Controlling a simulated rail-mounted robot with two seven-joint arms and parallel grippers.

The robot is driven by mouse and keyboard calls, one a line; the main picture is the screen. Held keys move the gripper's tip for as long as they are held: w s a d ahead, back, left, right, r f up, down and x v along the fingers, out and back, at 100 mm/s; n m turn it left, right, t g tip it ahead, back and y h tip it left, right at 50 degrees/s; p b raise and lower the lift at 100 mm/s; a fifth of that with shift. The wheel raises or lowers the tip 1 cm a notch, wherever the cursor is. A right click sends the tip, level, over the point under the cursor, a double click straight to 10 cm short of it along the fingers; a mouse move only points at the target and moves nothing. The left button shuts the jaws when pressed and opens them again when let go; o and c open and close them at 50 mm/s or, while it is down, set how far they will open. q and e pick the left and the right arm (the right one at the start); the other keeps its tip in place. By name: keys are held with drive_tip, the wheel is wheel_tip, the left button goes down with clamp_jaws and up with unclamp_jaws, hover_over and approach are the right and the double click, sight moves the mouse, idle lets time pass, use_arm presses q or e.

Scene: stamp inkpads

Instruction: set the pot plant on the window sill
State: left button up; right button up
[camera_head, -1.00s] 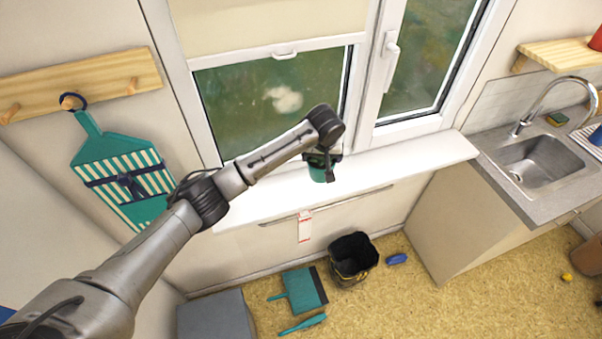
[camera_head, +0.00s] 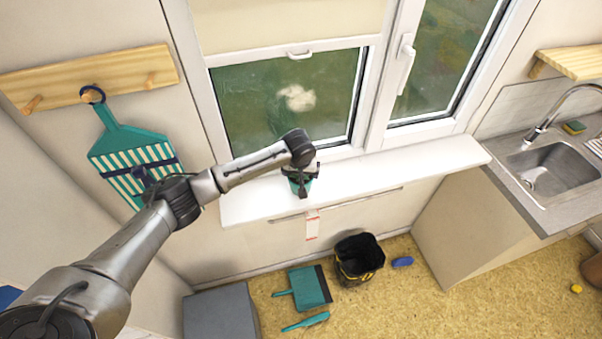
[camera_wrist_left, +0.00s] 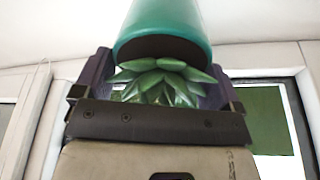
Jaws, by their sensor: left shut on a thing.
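The pot plant is a small teal pot (camera_head: 299,187) with a green succulent. In the head view it is over the left part of the white window sill (camera_head: 420,167), mostly covered by my left gripper (camera_head: 302,176). In the left wrist view the teal pot (camera_wrist_left: 163,30) is at the top, with the succulent leaves (camera_wrist_left: 165,80) between the fingers of my left gripper (camera_wrist_left: 158,85). That gripper is shut on the pot plant. I cannot tell whether the pot's base touches the sill. My right gripper is not in view.
The window (camera_head: 283,100) stands behind the sill, with a handle (camera_head: 405,62). A teal striped board (camera_head: 135,160) hangs at the left. A sink (camera_head: 548,168) is at the right. A black bucket (camera_head: 358,258) and dustpan (camera_head: 309,288) are on the floor. The sill's right part is clear.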

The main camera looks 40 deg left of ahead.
use_arm(q)
drive_tip(key=shift+f, duration=0.6)
drive_tip(key=shift+f, duration=0.1)
drive_tip(key=o, duration=0.9)
drive_tip(key=shift+f, duration=0.1)
drive_tip(key=v, duration=1.2)
drive_tip(key=shift+a+p, duration=0.1)
drive_tip(key=shift+p, duration=0.25)
